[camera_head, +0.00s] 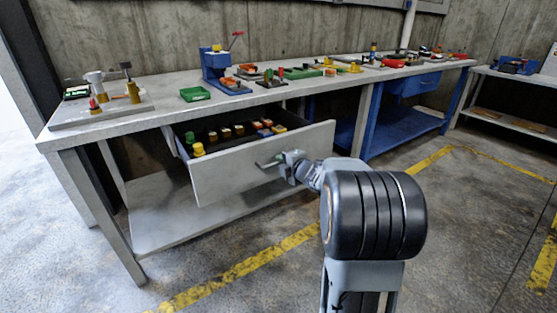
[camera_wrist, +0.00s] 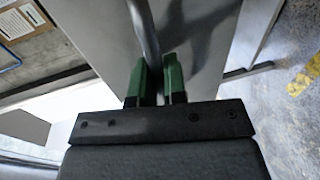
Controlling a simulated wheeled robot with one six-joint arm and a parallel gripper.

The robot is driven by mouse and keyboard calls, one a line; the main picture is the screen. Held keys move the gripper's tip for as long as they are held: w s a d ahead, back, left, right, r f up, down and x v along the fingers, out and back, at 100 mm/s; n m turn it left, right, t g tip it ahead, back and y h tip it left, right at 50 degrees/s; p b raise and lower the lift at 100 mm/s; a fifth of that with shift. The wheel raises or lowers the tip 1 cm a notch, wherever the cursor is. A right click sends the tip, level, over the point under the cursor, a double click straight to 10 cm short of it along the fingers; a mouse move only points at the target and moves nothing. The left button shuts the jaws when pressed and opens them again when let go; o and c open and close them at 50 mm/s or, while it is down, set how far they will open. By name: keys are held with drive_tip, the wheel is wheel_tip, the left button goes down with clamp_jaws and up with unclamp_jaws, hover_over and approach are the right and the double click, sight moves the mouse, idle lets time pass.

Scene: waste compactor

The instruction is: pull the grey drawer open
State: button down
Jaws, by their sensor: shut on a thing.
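The grey drawer (camera_head: 232,172) stands pulled out from under the long workbench in the head view, with its inside showing. Several small yellow, orange and green items lie in it. A bar handle (camera_head: 266,163) sits on its front panel. My gripper (camera_head: 283,162) is at the handle. In the wrist view, the green fingertips of my gripper (camera_wrist: 159,82) close on the handle bar (camera_wrist: 146,35), one on each side. The drawer front (camera_wrist: 195,45) fills the area behind them. The part of the handle between the fingers is partly hidden.
The workbench top (camera_head: 160,82) carries a green tray (camera_head: 195,93), a blue press (camera_head: 217,68) and several small tools. A lower shelf (camera_head: 150,218) lies under the drawer. A blue bench frame (camera_head: 368,122) stands to the right. The concrete floor in front is clear, with yellow lines (camera_head: 250,262).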

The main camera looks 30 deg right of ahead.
drive_tip(key=shift+s, duration=0.55)
drive_tip(key=c, duration=1.2)
unclamp_jaws()
drive_tip(key=p+v, duration=0.4)
drive_tip(key=v, duration=1)
drive_tip(key=shift+w+d, duration=0.1)
